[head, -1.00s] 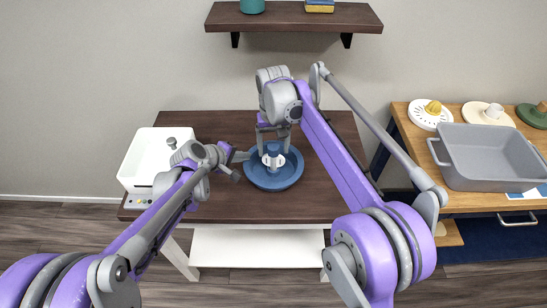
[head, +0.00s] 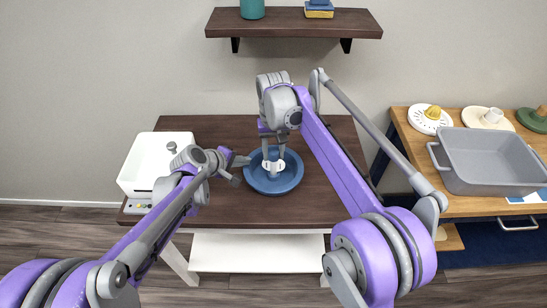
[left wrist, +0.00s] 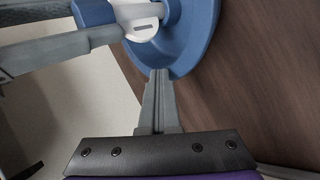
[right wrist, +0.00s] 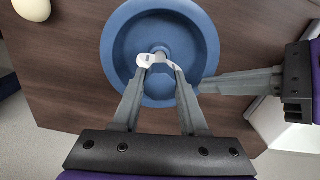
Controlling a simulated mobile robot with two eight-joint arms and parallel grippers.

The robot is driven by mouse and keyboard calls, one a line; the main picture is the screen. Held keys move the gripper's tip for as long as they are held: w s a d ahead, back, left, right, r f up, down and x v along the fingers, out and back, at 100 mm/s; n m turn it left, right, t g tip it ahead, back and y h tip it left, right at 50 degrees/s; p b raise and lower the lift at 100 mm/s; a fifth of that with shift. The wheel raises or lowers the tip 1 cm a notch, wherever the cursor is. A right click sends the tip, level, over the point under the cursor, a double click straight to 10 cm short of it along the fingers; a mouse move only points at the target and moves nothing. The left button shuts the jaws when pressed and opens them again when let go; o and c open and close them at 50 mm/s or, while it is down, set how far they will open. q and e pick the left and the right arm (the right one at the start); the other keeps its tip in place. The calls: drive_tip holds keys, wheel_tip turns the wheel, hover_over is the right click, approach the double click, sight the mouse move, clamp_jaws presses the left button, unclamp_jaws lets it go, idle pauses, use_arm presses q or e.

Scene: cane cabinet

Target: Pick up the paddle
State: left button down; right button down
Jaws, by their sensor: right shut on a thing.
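The white paddle (right wrist: 157,62) stands at the middle of the round blue bowl (right wrist: 118,45); it also shows in the head view (head: 273,167). My right gripper (right wrist: 158,68) reaches down from above and is shut on the paddle, with a fingertip on either side of it. The paddle's lower part is hard to make out. My left gripper (left wrist: 158,75) has its fingers together at the bowl's rim (left wrist: 195,50). I cannot tell whether it touches the rim. The bowl sits on the dark wooden table (head: 225,128).
A white appliance (head: 140,178) stands at the table's left end. A wall shelf (head: 290,22) hangs above the table. A second table on the right carries a grey tub (head: 490,185) and several small parts, including a white perforated disc (head: 425,124).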

wheel_tip(320, 180, up, 10)
idle(0.5)
use_arm(q)
drive_tip(key=shift+r, duration=0.1)
